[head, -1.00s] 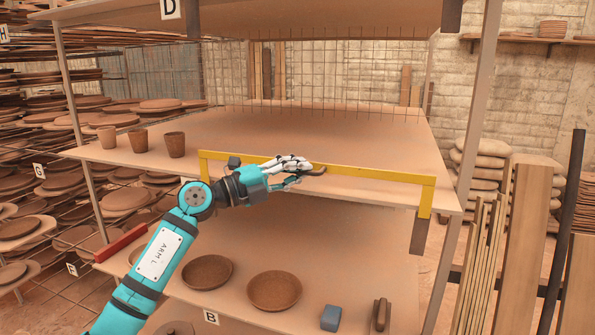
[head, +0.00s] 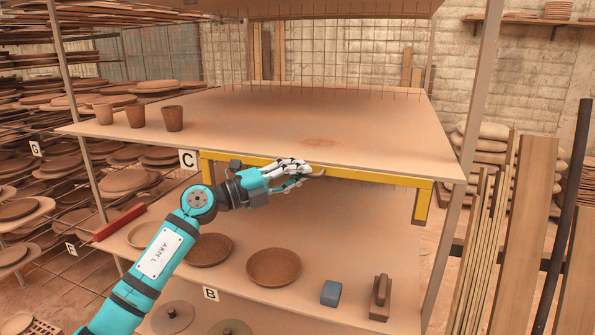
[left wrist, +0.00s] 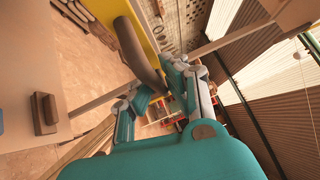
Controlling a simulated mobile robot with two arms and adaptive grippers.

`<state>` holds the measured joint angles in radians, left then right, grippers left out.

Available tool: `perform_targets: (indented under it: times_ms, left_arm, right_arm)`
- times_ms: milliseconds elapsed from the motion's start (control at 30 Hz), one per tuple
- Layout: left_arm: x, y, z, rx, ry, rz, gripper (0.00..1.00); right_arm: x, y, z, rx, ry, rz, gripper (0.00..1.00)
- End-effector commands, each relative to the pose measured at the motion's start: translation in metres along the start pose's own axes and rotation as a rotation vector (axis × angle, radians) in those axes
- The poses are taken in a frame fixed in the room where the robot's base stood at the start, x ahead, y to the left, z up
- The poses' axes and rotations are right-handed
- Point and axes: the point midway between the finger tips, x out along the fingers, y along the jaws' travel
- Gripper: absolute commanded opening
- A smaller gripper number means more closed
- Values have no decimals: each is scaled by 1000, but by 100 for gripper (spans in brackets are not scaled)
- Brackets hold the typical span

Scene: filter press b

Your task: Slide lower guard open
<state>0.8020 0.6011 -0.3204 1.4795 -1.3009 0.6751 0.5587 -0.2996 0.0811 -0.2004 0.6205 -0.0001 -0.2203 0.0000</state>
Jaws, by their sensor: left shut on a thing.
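The lower guard is a yellow frame (head: 375,177) across the shelf front in the head view, just under the edge of the shelf marked C. Its right end post hangs down near the right upright. My left gripper (head: 308,174) is at the middle of the yellow bar, shut on the guard's dark curved handle (head: 319,171). In the left wrist view the handle (left wrist: 138,55) runs between the fingers of my gripper (left wrist: 165,92), with the yellow guard (left wrist: 144,14) behind it. The fingers hide part of the handle. My right gripper is not in view.
Shelf C (head: 250,125) carries several clay cups (head: 135,117) at its left. The shelf below holds brown plates (head: 274,266), a blue-grey block (head: 331,293) and a brown handled block (head: 380,298). A red bar (head: 120,223) lies at left. Boards (head: 520,235) stand at right.

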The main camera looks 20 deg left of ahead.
Motion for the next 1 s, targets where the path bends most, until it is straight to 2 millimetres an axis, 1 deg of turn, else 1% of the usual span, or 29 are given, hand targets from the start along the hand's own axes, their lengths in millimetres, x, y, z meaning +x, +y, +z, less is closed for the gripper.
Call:
perform_targets:
  times_ms: [33,200,233,467,567,667,1000]
  left_arm:
    - [0,0,0,4,0,1,11]
    - [0,-1,0,3,-1,0,33]
    - [0,-1,0,3,-1,0,34]
    - [0,-1,0,1,-1,-2,34]
    - [-5,-1,1,2,-2,-1,34]
    - [-18,0,1,2,-3,2,34]
    - [-89,1,1,2,-3,3,34]
  right_arm:
    - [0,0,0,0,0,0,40]
    - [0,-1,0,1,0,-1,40]
    - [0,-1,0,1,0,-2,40]
    - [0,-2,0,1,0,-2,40]
    - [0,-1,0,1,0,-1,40]
    - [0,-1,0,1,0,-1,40]
    - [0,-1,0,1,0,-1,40]
